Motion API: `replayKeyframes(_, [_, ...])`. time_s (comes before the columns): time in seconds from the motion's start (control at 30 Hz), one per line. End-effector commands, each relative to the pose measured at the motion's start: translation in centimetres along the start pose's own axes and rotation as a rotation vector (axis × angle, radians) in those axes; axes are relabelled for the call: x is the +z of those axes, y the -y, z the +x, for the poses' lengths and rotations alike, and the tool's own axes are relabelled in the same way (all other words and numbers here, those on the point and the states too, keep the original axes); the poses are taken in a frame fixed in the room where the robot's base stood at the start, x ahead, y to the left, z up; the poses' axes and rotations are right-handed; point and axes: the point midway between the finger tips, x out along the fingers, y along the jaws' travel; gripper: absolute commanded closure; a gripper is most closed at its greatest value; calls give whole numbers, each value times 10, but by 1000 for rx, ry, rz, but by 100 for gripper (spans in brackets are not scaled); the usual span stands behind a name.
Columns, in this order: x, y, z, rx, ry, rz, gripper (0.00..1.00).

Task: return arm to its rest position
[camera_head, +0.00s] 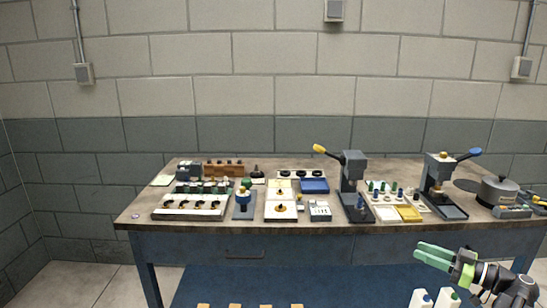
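My arm shows at the lower right, in front of the workbench's right front edge. My gripper (417,249) has two green fingers pointing left, with a narrow gap between them. Nothing shows between the fingers. The gripper appears below the level of the bench top in the picture and apart from everything on it. The rest of the arm, dark with a green and a pale ring, runs to the right and down. Its lower part is cut off by the picture's edge.
The workbench (150,226) carries trays, small parts, two presses (352,170) (436,172) and a grey round pot (497,190). White bottles (420,299) with coloured tops stand at the bottom, just below my gripper. Floor (80,285) is clear at the lower left.

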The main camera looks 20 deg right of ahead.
Motion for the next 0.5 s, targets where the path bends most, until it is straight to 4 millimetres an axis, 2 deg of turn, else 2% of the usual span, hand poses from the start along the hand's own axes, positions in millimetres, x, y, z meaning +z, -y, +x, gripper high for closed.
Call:
replayKeyframes(0.27, [0,23,85,-141,0,0,69])
replayKeyframes(0.37, [0,40,125,-210,1,0,69])
replayKeyframes(0.47, [4,66,174,-297,18,1,69])
replayKeyframes(0.5, [8,80,196,-339,34,1,69])
